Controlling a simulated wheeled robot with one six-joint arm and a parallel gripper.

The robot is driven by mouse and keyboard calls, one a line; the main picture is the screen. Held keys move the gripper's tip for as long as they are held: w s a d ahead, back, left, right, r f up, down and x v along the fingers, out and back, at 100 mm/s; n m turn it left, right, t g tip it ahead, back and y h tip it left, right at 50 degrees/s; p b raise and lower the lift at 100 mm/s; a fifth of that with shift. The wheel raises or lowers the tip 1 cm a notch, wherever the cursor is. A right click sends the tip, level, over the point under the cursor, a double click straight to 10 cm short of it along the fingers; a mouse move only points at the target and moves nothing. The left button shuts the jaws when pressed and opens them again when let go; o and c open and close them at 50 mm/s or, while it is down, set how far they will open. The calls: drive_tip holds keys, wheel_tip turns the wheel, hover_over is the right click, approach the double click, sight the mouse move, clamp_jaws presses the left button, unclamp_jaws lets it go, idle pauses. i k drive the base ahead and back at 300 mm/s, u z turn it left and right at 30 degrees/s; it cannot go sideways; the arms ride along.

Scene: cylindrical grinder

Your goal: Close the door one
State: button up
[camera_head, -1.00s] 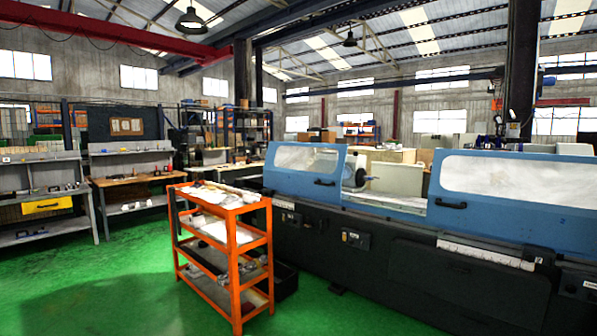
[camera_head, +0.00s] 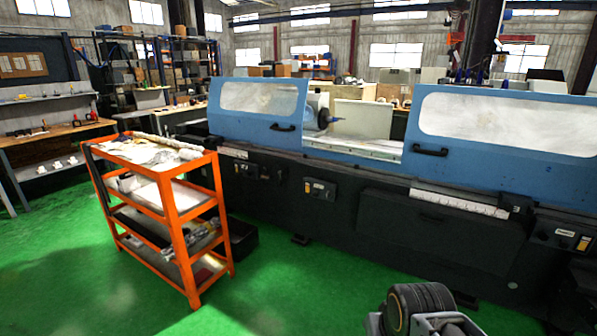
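The cylindrical grinder (camera_head: 380,215) stands along the right and middle of the view, with a dark lower body. It has two blue sliding doors with windows. The left door (camera_head: 257,112) has a dark handle (camera_head: 283,127) near its right edge. The right door (camera_head: 500,135) has a dark handle (camera_head: 430,151) near its left edge. A gap between the doors shows the spindle (camera_head: 318,113) and a pale panel inside. Which door is door one cannot be told. Part of my arm shows at the bottom right; my gripper's fingers are not in view.
An orange shelf cart (camera_head: 165,205) with papers and tools stands in front of the grinder's left end. A workbench (camera_head: 55,140) is at the far left. The green floor (camera_head: 290,290) is clear between the cart and my arm.

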sight(259, 96)
drive_tip(key=z, duration=0.1)
drive_tip(key=i, duration=2.35)
drive_tip(key=u, duration=0.7)
drive_tip(key=i, duration=1.55)
drive_tip(key=u, duration=1.15)
drive_tip(key=i, duration=0.6)
drive_tip(key=u, duration=0.2)
